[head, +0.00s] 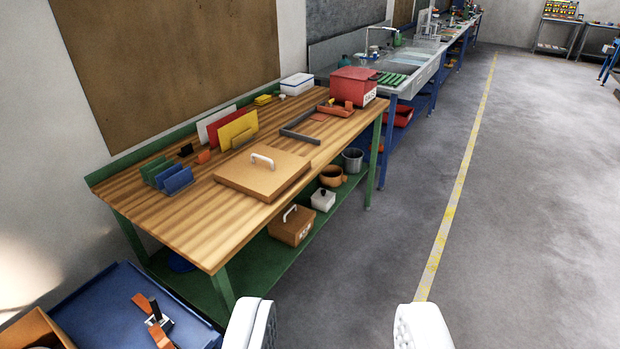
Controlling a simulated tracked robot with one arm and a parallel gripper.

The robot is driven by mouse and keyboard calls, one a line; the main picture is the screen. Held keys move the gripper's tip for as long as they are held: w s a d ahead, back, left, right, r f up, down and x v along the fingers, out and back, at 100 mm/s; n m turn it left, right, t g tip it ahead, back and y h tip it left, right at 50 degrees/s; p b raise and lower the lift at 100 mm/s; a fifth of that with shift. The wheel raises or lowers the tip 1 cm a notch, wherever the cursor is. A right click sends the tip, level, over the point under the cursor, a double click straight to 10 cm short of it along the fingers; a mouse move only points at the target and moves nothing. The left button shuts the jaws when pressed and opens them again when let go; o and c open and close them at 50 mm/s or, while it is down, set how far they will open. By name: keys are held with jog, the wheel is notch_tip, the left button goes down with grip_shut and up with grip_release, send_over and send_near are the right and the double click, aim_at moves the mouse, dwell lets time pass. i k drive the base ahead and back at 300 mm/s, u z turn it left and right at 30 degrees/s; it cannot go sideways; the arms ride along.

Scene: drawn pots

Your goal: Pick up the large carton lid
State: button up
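A large flat brown carton lid (250,179) with a white arched handle (262,161) lies on the wooden workbench top (190,232), near its front edge. A smaller brown box (291,229) with a white handle stands on the green lower shelf beneath the bench. My gripper (335,325) shows at the bottom of the view as two white fingers spread wide apart, with only floor visible between them. It is open and empty, in front of the bench and apart from the lid.
A blue tray (110,312) is at lower left. The floor (390,230) right of the bench is clear.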

aim_at(262, 172)
jog(key=z, duration=0.1)
jog(key=i, duration=1.5)
jog(key=u, duration=0.6)
jog(key=k, duration=0.65)
jog(key=z, duration=0.5)
jog(key=i, duration=1.65)
jog(key=u, duration=0.3)
